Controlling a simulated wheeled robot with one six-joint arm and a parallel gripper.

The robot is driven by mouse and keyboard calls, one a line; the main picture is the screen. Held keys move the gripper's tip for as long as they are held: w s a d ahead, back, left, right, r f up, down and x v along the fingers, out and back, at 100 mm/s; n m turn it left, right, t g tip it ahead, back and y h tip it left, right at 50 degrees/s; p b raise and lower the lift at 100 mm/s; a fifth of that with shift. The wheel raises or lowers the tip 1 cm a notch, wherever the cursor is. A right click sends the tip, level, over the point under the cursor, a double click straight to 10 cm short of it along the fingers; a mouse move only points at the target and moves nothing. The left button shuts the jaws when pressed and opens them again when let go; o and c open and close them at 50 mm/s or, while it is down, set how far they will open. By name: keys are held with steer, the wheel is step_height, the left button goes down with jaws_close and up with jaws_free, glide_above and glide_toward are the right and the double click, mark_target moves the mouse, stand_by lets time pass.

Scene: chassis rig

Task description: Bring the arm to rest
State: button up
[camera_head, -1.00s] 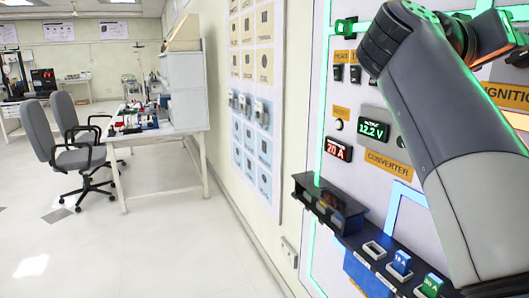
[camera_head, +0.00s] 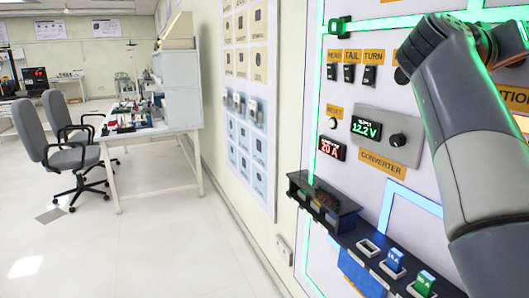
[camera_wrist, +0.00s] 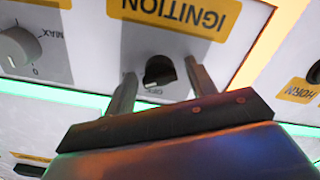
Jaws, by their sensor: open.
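My arm (camera_head: 480,150) reaches up along the right side of the head view, in front of the white control panel (camera_head: 335,90). The gripper itself is out of the head view. In the wrist view my gripper (camera_wrist: 160,80) is open and empty. Its two fingers stand apart, with the black ignition knob (camera_wrist: 160,71) showing between them on its grey plate. I cannot tell how far the fingertips are from the panel. The yellow IGNITION label (camera_wrist: 180,14) reads upside down there.
The panel carries toggle switches (camera_head: 352,74), a converter display (camera_head: 366,128) reading 12.2 V, and a ledge with blue (camera_head: 395,258) and green (camera_head: 423,280) fuses. A black fuse box (camera_head: 322,198) juts out. Desk (camera_head: 160,146) and chairs (camera_head: 62,150) stand left. Floor is clear between.

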steer(key=shift+a, duration=0.15)
steer(key=v, duration=1.1)
steer(key=w+d+n+p, duration=0.3)
steer(key=d+n+p, duration=0.5)
steer(key=n+p, duration=0.4)
stand_by(1.1)
steer(key=shift+w, duration=0.1)
